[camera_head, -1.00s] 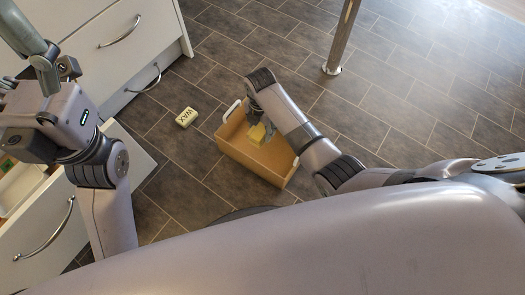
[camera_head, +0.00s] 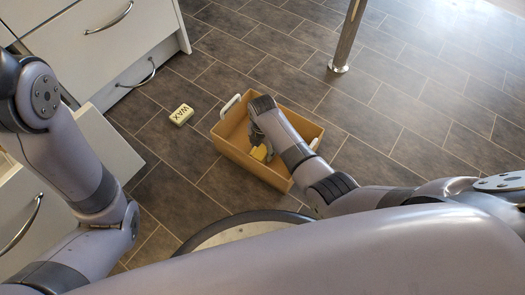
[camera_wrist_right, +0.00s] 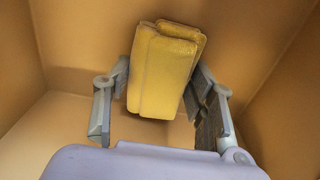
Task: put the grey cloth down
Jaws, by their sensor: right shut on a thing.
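I see no grey cloth in any view. My right gripper (camera_head: 261,137) reaches down into a tan open box (camera_head: 232,150) on the floor. It is shut on a yellow folded block (camera_head: 258,153), which looks like a folded cloth or sponge. In the right wrist view, the fingers (camera_wrist_right: 160,88) stand on both sides of the yellow block (camera_wrist_right: 163,75), inside the box walls (camera_wrist_right: 85,35). I cannot tell whether the block touches the box floor. My left gripper is out of view; only my left arm shows.
A pale block marked WAX (camera_head: 181,115) lies on the tiled floor left of the box. White drawers (camera_head: 105,40) stand at the left, with a lower one (camera_head: 105,145) pulled out. A metal leg (camera_head: 346,40) stands behind the box. Floor to the right is clear.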

